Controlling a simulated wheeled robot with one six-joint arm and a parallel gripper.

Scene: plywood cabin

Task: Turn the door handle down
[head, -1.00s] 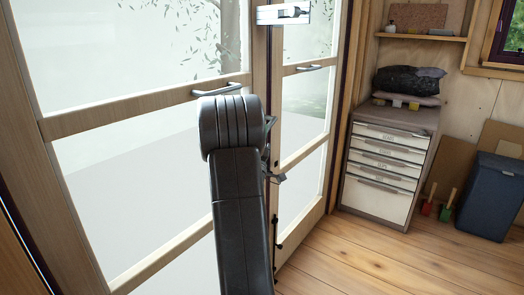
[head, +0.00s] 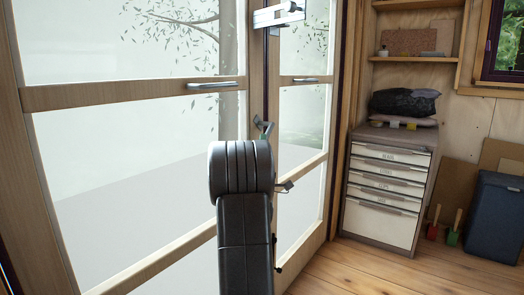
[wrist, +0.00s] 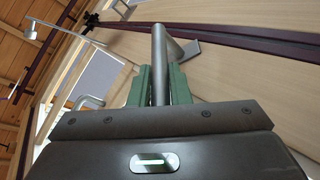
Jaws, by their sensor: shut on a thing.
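The door handle (wrist: 158,55) is a grey metal lever with a bent end, seen close up in the wrist view. My gripper (wrist: 158,82) has green fingers, one on each side of the lever, and is shut on it. The door looks closed.
Pull bars sit on the left leaf (head: 213,85) and right leaf (head: 306,80). A silver box (head: 277,15) is higher up at the door's meeting edge. A drawer cabinet (head: 384,190) and a blue bin (head: 494,215) stand at right. The wooden floor (head: 350,265) before them is clear.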

